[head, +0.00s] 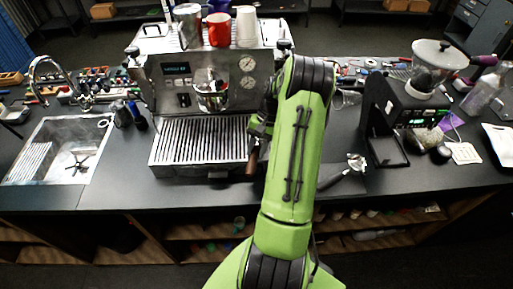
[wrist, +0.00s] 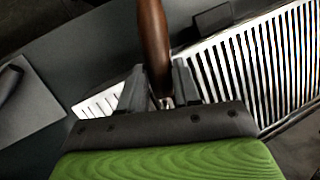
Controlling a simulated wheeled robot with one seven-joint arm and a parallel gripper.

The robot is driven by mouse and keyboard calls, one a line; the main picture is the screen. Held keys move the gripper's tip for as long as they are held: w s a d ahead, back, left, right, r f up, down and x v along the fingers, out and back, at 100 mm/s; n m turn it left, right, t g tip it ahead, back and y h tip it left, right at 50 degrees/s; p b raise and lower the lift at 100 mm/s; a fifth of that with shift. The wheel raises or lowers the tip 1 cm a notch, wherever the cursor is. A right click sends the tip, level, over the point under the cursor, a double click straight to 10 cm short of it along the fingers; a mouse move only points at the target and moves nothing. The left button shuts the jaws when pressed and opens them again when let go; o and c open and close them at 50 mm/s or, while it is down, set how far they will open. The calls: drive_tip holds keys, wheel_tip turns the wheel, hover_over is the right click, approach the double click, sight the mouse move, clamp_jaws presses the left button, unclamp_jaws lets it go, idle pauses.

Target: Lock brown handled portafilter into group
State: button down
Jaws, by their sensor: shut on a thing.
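The brown handle of the portafilter (wrist: 153,40) is between the two dark fingers of my gripper (wrist: 160,88) in the wrist view. My gripper is shut on it. In the head view the brown handle (head: 252,161) hangs down beside my green arm, in front of the right part of the espresso machine (head: 160,99). The portafilter's basket end is hidden by my arm and gripper. The machine's chrome group (head: 211,97) is at its front middle, left of my gripper. I see the handle apart from the group.
The slatted drip tray (head: 205,140) lies under the group and also shows in the wrist view (wrist: 270,60). A black-handled portafilter (head: 343,172) lies on the counter to the right. A grinder (head: 413,105) stands beyond it. A sink (head: 62,150) is at left. Cups (head: 219,30) stand on the machine.

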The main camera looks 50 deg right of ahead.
sight(256, 149)
drive_tip(key=shift+f, duration=0.35)
drive_tip(key=c, duration=0.7)
unclamp_jaws()
wheel_tip(256, 149, up, 10)
drive_tip(key=shift+r, duration=0.1)
